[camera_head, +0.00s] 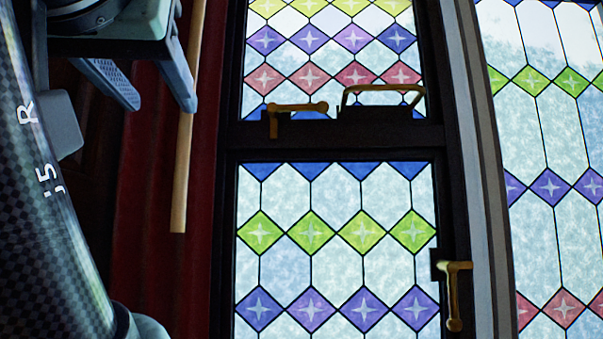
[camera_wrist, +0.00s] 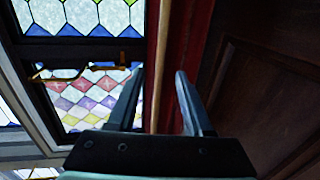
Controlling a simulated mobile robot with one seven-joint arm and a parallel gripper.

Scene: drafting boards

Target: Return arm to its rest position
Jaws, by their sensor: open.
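My gripper (camera_head: 158,103) is at the upper left of the head view, with its two dark fingers apart. In the wrist view, my gripper (camera_wrist: 159,74) is open, and I see nothing held between the fingers. A thin wooden pole (camera_head: 182,190) hangs beside the gripper in the head view, close to the right finger. The pole also shows in the gap between the fingers in the wrist view (camera_wrist: 161,60). I cannot tell how far beyond the fingers it is. My arm fills the left edge of the head view.
A dark-framed stained-glass window (camera_head: 335,230) stands right of the gripper. It has brass handles (camera_head: 297,107), one at the lower right (camera_head: 456,295). Red curtain-like fabric (camera_head: 150,210) is behind the gripper. Dark wood panelling (camera_wrist: 265,95) is at the right of the wrist view.

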